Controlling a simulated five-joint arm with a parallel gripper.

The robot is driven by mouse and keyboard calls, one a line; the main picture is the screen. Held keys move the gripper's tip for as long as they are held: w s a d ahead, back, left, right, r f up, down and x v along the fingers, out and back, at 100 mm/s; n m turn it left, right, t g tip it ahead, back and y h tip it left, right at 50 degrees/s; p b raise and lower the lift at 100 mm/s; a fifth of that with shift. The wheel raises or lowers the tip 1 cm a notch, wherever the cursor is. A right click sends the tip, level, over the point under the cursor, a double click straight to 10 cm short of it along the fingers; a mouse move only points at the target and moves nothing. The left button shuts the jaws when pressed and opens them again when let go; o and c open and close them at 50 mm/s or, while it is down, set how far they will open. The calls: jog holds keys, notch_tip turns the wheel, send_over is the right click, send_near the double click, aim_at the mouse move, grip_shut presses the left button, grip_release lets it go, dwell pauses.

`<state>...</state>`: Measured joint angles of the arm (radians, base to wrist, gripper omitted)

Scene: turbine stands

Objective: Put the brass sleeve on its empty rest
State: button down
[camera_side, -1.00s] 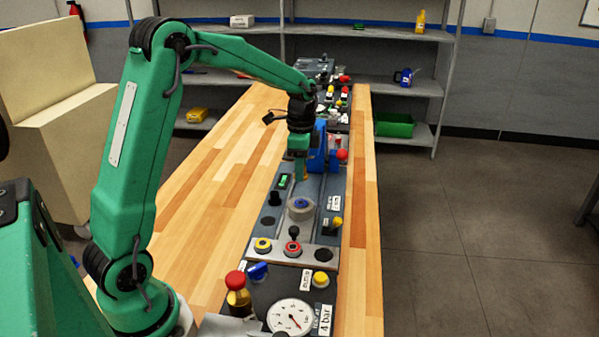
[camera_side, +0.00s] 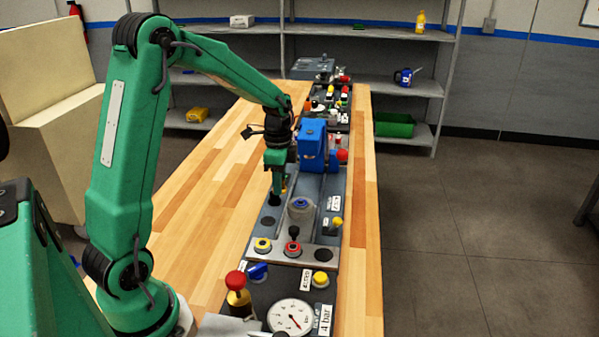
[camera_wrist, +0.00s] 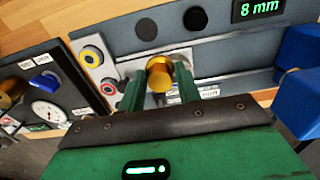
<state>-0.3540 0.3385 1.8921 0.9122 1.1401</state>
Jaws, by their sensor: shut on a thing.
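My gripper (camera_side: 278,182) is low over the left edge of the grey panel, close to a black upright post (camera_side: 275,199). In the wrist view my gripper's green fingers (camera_wrist: 160,90) are shut on the brass sleeve (camera_wrist: 159,73), whose round end shows between them. In the side view the sleeve is mostly hidden at the fingertips. The wrist view shows the black post (camera_wrist: 195,18) beyond the sleeve, and a flat dark disc (camera_wrist: 146,28) left of it. The disc (camera_side: 268,221) is in front of the post in the side view. I cannot tell which is the rest.
A blue block (camera_side: 312,140) with a red knob (camera_side: 342,156) stands behind my gripper to the right. A display (camera_wrist: 258,9) reads 8 mm. Open wood (camera_side: 205,180) lies left.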

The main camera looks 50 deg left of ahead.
jog(key=s+f, duration=0.1)
jog(key=s+a+f, duration=0.1)
jog(key=s, duration=0.1)
jog(key=shift+s, duration=0.25)
jog(key=shift+f, duration=0.2)
send_over(268, 221)
jog(key=shift+f, duration=2.25)
jog(key=shift+f, duration=1.5)
dwell(0.8)
jog(key=c, duration=0.9)
grip_release()
jog(key=shift+r, duration=0.1)
jog(key=shift+o, duration=0.8)
